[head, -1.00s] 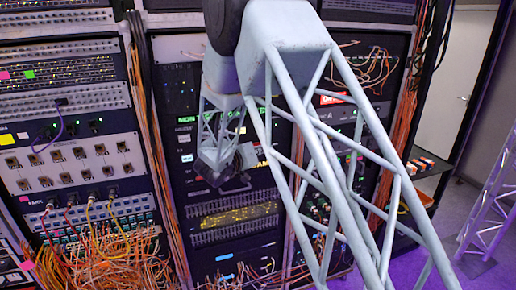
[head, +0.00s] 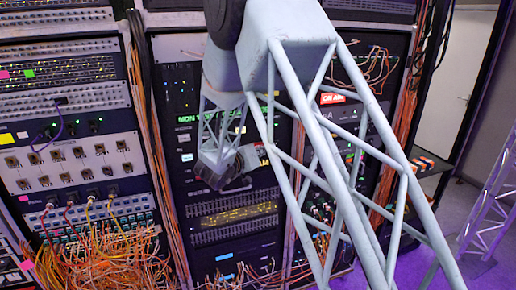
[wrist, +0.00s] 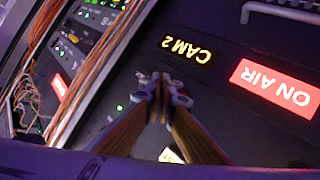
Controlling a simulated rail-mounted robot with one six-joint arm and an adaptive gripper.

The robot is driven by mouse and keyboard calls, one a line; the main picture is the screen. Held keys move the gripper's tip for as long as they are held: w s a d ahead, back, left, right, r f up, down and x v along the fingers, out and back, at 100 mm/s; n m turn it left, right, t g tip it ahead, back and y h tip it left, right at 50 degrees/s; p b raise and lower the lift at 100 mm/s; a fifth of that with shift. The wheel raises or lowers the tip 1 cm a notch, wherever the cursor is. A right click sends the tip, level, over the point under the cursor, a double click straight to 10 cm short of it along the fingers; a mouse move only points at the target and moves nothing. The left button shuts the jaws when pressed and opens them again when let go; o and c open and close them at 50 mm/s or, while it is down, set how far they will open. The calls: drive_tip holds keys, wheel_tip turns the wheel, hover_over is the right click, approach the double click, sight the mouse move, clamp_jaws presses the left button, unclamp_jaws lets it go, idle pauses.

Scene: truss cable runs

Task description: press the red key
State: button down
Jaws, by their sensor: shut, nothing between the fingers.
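My gripper (wrist: 160,88) shows in the wrist view with its fingers shut and nothing between them. In the head view my gripper (head: 222,178) is small and dark against the middle rack, above the yellow-lit strip. The wrist view, upside down, shows a lit red ON AIR panel (wrist: 276,87) right of the fingertips, apart from them. A smaller red-lit piece (wrist: 60,86) is at the left. I cannot tell a separate red key in either view. A red ON AIR sign (head: 332,98) shows in the head view behind my arm. Contact with the rack cannot be told.
A lit CAM 2 label (wrist: 187,49) is near the fingertips. Orange cables (head: 100,262) hang in front of the left rack, and orange cable bundles run beside the middle rack. A truss (head: 490,205) stands at the right, with open purple floor near it.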

drive_tip(key=shift+s, duration=0.1)
idle(0.3)
drive_tip(key=shift+s+d+b, duration=0.15)
drive_tip(key=shift+s+d, duration=0.2)
drive_tip(key=shift+s, duration=0.4)
drive_tip(key=shift+s+d+b, duration=0.2)
drive_tip(key=shift+s+d, duration=0.15)
drive_tip(key=shift+s, duration=0.35)
drive_tip(key=shift+s+d+b, duration=0.15)
drive_tip(key=shift+s+d, duration=0.2)
drive_tip(key=shift+s, duration=0.4)
drive_tip(key=shift+r, duration=0.1)
